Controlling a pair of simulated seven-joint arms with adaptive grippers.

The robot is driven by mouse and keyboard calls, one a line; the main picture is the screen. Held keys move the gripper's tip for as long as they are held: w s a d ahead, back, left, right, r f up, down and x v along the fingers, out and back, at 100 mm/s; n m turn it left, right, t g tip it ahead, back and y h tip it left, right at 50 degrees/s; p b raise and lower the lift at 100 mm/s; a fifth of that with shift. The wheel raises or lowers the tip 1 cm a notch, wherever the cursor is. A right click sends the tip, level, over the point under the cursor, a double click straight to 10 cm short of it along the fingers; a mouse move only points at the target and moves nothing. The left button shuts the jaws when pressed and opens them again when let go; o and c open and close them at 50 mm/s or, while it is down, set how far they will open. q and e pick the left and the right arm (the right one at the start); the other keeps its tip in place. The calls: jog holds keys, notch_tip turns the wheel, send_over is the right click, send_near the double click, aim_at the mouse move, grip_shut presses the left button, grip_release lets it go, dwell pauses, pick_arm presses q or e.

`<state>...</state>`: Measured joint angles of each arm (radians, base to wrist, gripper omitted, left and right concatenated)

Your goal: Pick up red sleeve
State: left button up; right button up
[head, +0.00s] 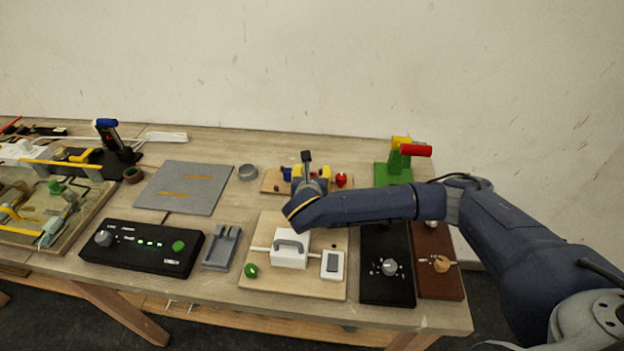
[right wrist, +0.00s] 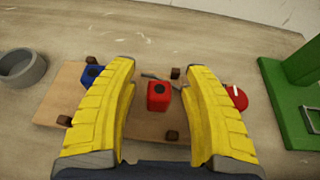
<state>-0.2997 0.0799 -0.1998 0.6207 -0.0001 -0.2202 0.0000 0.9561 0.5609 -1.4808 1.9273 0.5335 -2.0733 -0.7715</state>
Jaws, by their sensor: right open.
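The red sleeve (right wrist: 158,97) is a small red block with a dark hole in its top. In the right wrist view it stands on a wooden board (right wrist: 62,95), between and beyond my open yellow fingers. My right gripper (right wrist: 160,100) is open and empty. Both fingers are apart from the sleeve, with the right finger a little nearer in the picture. In the head view my right gripper (head: 311,172) is over the board (head: 272,184) and hides the red sleeve. My left gripper is not in view.
A blue block (right wrist: 92,75) is close beside the left finger, and a red round part (right wrist: 237,96) is just right of the right finger. Small dark posts stand on the board. A green stand (right wrist: 290,95) is at right and a grey ring (right wrist: 22,68) at left.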

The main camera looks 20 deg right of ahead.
jog(key=c, duration=1)
jog(key=shift+r, duration=0.15)
